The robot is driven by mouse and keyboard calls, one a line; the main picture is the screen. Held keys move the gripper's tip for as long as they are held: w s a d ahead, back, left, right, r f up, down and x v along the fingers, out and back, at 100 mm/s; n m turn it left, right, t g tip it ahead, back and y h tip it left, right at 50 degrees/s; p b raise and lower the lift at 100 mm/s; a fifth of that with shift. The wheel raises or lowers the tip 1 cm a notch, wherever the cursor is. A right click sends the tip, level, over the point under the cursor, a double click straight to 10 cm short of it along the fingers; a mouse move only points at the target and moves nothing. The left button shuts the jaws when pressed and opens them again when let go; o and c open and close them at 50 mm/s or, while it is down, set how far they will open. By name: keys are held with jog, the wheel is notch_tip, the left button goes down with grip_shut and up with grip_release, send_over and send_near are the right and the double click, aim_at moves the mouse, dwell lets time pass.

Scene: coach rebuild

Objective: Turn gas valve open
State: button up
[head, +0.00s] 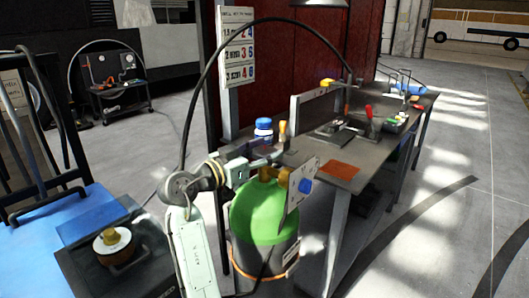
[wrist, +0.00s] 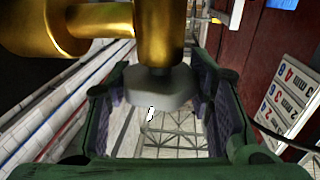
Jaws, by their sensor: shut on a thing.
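The gas cylinder (head: 265,222) stands upright with a green shoulder and a dark body, left of the workbench. Its brass valve (head: 265,173) is on top, partly hidden by my gripper (head: 250,168), which reaches in from the left. In the wrist view the brass valve (wrist: 158,35) comes down from the top, with a side outlet to the left. A grey valve knob (wrist: 160,87) at its end lies between the two green fingers with purple pads. My gripper is shut on this knob. The knob's turn angle cannot be told.
The workbench (head: 310,150) holds a blue-and-white jar (head: 263,127) and tools. A blue cart (head: 75,215) is at the left. Open floor lies at the right.

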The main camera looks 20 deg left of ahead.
jog(key=shift+y, duration=0.3)
jog(key=shift+c, duration=0.2)
jog(key=shift+d+n+t+y+b, duration=0.1)
jog(key=shift+n+t+y+b, duration=0.35)
jog(key=shift+n+y, duration=0.35)
jog(key=n+t+y, duration=0.1)
jog(key=n+y, duration=0.1)
jog(key=y, duration=0.1)
jog(key=shift+n+y+p, duration=0.3)
jog(key=shift+n+y, duration=0.65)
jog(key=shift+y, duration=0.6)
jog(key=shift+n+y+p, duration=0.3)
jog(key=shift+n+y, duration=0.65)
jog(key=shift+y, duration=0.6)
jog(key=o, duration=1.2)
